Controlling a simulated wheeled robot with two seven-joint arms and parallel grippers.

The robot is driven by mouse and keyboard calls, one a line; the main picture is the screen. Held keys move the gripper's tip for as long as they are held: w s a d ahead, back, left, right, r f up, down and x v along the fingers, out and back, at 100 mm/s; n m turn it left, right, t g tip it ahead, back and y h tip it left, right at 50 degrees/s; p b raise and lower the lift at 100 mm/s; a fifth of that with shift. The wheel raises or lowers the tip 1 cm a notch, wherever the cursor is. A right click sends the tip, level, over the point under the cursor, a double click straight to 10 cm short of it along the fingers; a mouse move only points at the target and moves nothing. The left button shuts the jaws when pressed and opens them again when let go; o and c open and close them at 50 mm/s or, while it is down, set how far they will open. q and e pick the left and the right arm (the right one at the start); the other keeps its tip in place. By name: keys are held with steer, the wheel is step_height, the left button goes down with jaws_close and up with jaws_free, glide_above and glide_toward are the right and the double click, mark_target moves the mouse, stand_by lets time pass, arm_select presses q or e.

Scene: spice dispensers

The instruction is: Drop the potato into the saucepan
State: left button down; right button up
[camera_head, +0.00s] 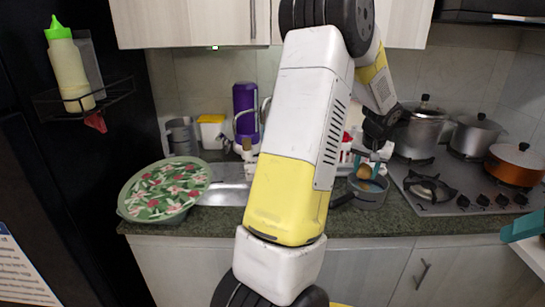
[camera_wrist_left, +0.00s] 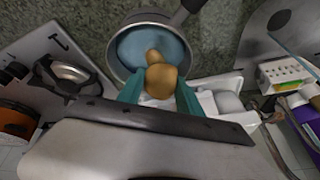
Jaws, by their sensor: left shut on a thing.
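My left gripper (camera_head: 366,172) comes down from above, over the saucepan (camera_head: 385,184). Its teal fingers are shut on a brown potato (camera_wrist_left: 161,82), seen close in the left wrist view. The grey saucepan with a blue-grey inside (camera_wrist_left: 128,47) lies just beyond the potato in that view. A second rounded brown shape (camera_wrist_left: 153,56) shows against the pan's inside; I cannot tell whether it is another potato. The saucepan stands on the counter left of the stove. A teal piece at the right edge looks like a finger of my right gripper (camera_head: 522,228), mostly out of frame.
The stove (camera_head: 450,205) holds pots and an orange pan (camera_head: 515,165) at right. A green patterned bowl (camera_head: 165,188) sits left on the counter. A purple bottle (camera_head: 245,110) stands behind my arm. Cabinets hang above.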

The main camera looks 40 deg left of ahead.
arm_select(q)
steer(key=c, duration=0.7)
jaws_free()
steer(key=shift+v, duration=3.95)
